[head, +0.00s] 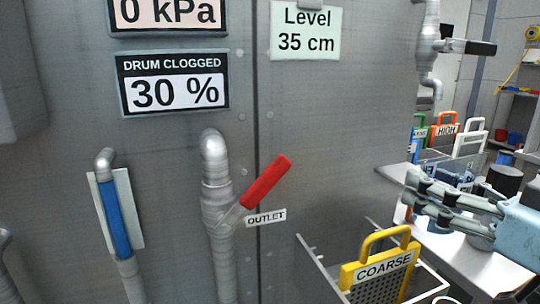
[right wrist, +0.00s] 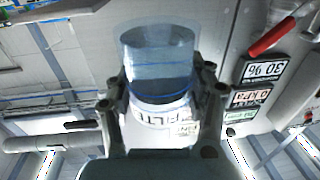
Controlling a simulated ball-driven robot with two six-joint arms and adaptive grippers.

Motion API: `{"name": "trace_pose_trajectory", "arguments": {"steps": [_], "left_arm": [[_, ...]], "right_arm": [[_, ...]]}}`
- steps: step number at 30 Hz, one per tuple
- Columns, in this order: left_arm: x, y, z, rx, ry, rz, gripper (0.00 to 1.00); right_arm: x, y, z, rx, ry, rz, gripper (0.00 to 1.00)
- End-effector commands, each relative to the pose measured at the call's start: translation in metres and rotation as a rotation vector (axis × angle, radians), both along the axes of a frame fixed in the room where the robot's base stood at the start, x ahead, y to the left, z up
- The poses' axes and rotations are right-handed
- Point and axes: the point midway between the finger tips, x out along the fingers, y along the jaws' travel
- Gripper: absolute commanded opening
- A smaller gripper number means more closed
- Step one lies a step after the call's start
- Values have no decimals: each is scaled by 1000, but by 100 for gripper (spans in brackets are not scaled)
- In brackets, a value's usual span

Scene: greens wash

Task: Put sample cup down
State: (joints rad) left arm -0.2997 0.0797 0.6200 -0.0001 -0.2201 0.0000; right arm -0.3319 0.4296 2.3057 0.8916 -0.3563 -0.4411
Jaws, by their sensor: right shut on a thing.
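The sample cup (right wrist: 158,62) is a clear cup with a blue line around it and a lettered label, seen between the fingers in the right wrist view. My right gripper (right wrist: 161,84) is shut on it, with one finger at each side. In the head view my right gripper (head: 412,197) reaches in from the right, over the pale table (head: 470,258). The cup's outline is hard to make out in the head view. My left gripper is not in view.
A dark round container (head: 504,180) is behind the gripper. A tank wall with a red OUTLET lever (head: 266,182) and a blue-handled pipe (head: 116,220) fills the left. Coloured tagged frames (head: 444,134) stand farther back.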

Motion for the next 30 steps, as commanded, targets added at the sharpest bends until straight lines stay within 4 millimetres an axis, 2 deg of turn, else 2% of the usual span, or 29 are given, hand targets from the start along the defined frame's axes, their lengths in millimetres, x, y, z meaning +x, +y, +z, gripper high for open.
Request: {"name": "trace_pose_trajectory", "arguments": {"steps": [20,26,30], "left_arm": [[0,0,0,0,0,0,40],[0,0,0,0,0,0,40],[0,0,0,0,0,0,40]], "right_arm": [[-2,9,5,1,0,57,11],[-2,32,19,4,-6,170,11],[-1,65,36,5,-6,330,11]]}}
